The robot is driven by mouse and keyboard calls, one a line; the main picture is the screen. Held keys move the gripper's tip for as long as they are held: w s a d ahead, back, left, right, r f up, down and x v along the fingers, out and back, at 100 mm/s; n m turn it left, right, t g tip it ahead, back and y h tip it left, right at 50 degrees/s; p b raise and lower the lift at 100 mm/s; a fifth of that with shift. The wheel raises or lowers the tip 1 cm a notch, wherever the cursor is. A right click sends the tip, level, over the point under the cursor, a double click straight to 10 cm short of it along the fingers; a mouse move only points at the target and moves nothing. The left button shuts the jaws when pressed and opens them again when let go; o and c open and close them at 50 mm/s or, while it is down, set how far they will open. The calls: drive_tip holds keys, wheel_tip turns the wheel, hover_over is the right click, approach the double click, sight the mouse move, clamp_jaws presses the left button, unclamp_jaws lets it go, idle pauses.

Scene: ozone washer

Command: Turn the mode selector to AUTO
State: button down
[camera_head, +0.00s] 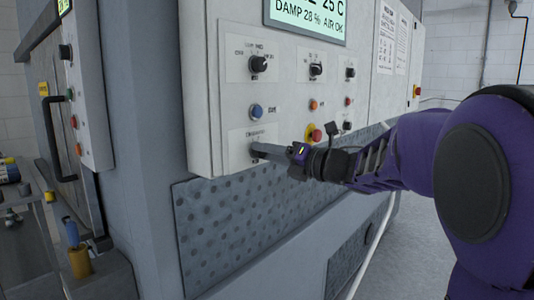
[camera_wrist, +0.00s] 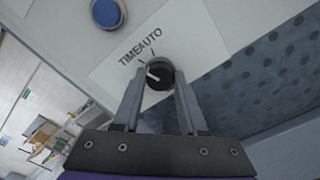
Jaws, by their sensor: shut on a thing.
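The mode selector is a round black knob (camera_wrist: 159,74) on a white plate marked TIME and AUTO (camera_wrist: 140,47). Its white pointer line lies toward the left in the wrist view, on the TIME side and away from AUTO. My gripper (camera_wrist: 160,87) is shut on the knob, with one finger on each side of it. In the head view my gripper (camera_head: 262,150) reaches the lower left plate (camera_head: 240,142) of the control panel, and the knob is mostly hidden behind the fingers.
A blue button (camera_head: 257,111) sits just above the selector. Other black knobs (camera_head: 258,64) are higher up. A dimpled grey panel (camera_head: 230,215) lies below.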

drive_tip(key=shift+m, duration=0.3)
drive_tip(key=shift+m+p, duration=1)
drive_tip(key=shift+m, duration=2.6)
drive_tip(key=shift+c, duration=2.2)
unclamp_jaws()
drive_tip(key=v, duration=1.7)
drive_tip(key=shift+s+d+f, duration=0.15)
